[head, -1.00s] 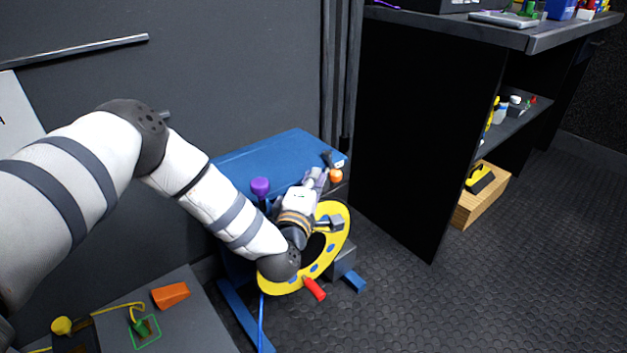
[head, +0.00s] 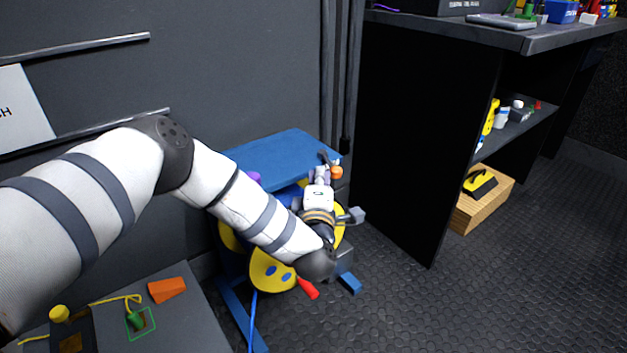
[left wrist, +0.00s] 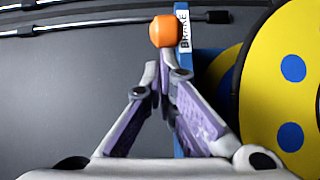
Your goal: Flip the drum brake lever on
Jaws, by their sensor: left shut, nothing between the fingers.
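The drum brake lever's orange knob (head: 336,172) is at the right end of the blue drum stand (head: 285,155). In the left wrist view the orange knob (left wrist: 163,31) is just beyond the fingertips, beside a white label reading BRAKE (left wrist: 183,31). My left gripper (head: 321,174) is shut and empty, close to the left of the knob in the head view. I cannot tell whether its tips touch the lever. The lever's shaft is mostly hidden by the fingers. The yellow drum flange (head: 270,270) is partly hidden behind my left forearm. My right gripper is not in view.
A red handle (head: 308,289) sticks out low on the drum. A dark desk (head: 430,130) stands to the right, with a wooden box (head: 483,208) on the floor under it. A grey case (head: 190,310) with cables is at the lower left. Floor in front right is clear.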

